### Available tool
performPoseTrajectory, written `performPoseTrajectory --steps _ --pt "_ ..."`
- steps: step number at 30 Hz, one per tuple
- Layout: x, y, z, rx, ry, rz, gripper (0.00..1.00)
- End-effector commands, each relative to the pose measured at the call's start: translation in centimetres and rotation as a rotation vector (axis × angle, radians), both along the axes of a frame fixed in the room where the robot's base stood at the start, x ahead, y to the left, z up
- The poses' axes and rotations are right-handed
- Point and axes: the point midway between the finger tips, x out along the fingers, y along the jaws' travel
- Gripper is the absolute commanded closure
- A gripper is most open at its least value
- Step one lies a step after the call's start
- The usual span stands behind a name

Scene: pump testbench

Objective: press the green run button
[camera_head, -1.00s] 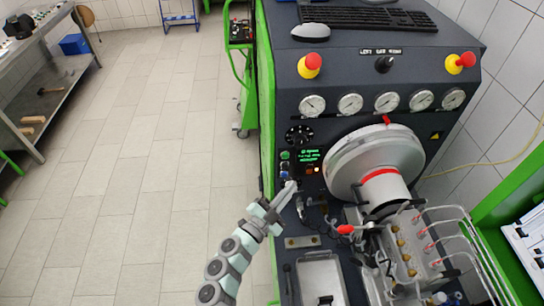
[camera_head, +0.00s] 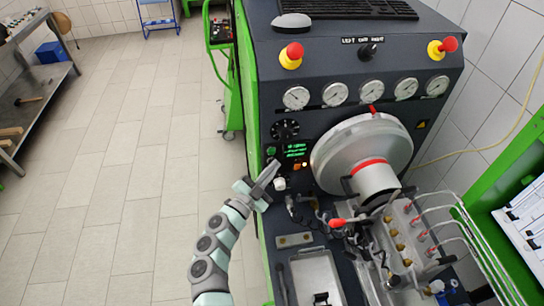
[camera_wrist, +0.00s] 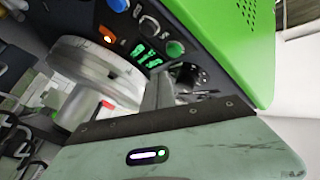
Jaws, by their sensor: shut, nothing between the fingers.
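The green run button (camera_head: 271,151) is at the left of the bench's dark front panel, beside a lit green display (camera_head: 295,150). It also shows in the wrist view (camera_wrist: 175,48), just beyond my fingertips. My gripper (camera_head: 274,167) is shut and empty, its fingers pointing up and right at the panel. In the head view the tips appear just below the green button and cover part of the button column. In the wrist view the closed fingers (camera_wrist: 159,88) point toward the panel near the green button. I cannot tell whether they touch the panel.
An orange lamp (camera_wrist: 107,34) is lit. The large grey flywheel housing (camera_head: 350,150) stands close on the right. Floor on the left is clear.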

Motion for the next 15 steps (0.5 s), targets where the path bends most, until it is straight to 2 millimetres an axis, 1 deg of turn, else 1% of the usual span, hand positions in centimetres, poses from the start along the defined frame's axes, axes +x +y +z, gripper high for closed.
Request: performPoseTrajectory --steps 1,3,6,15 --pt "0.6 0.1 -0.3 0.000 0.002 0.002 1.00" --pt "1.2 0.3 -0.2 -0.001 0.001 0.004 1.00" --pt "1.7 0.4 -0.1 0.000 0.001 0.003 1.00" --pt "2.0 0.4 -0.1 -0.001 0.003 0.001 1.00"
